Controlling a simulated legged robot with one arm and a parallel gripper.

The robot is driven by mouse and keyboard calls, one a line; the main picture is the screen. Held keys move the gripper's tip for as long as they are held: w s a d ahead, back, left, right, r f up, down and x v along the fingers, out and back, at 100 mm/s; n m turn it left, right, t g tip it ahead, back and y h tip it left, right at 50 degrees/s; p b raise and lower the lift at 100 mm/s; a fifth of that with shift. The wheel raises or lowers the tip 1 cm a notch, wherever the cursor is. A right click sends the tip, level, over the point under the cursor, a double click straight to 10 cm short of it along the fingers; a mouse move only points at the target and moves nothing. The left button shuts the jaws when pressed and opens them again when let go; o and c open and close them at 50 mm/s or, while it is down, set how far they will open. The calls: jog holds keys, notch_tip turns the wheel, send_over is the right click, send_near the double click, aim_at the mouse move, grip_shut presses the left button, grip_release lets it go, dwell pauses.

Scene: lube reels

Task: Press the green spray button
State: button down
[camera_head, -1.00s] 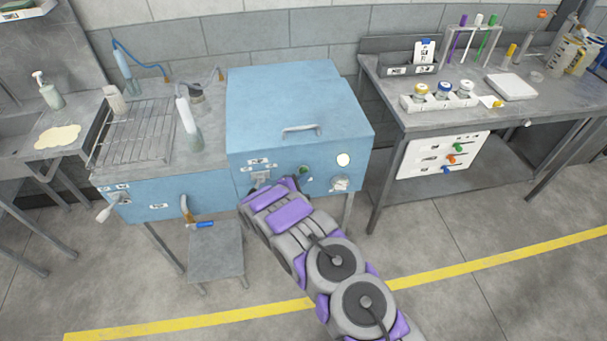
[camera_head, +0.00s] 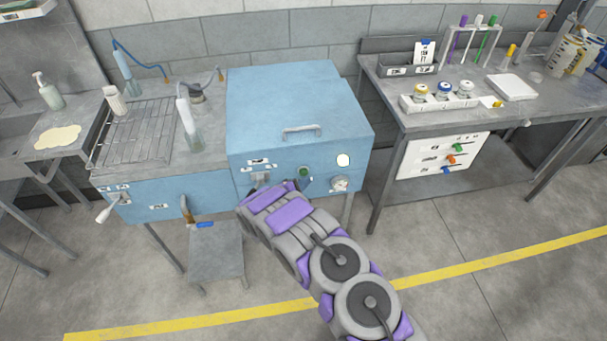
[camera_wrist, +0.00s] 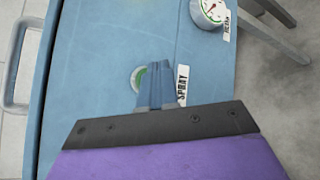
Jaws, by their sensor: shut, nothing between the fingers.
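The green spray button (camera_head: 304,172) sits on the front of the blue cabinet (camera_head: 290,110), below its handle. In the wrist view the green button (camera_wrist: 139,78) shows in a pale ring, partly covered by my fingers. The SPRAY label (camera_wrist: 183,85) is just right of the fingers. My gripper (camera_wrist: 157,66) is shut and empty, with its tips over the right edge of the button. I cannot tell whether they touch it. In the head view my arm reaches up to the cabinet front, and its own wrist hides most of the fingers.
A round gauge (camera_wrist: 211,10) is on the cabinet front, to the upper right in the wrist view. A lever (camera_head: 108,212) sticks out at the left of the blue unit. A small grey step (camera_head: 216,252) stands left of my arm. The floor at right is clear.

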jog(key=s, duration=0.2)
jog(key=s+d, duration=0.1)
jog(key=s, duration=0.1)
jog(key=shift+s+d+p, duration=0.15)
jog(key=shift+s+p, duration=0.25)
dwell(0.9)
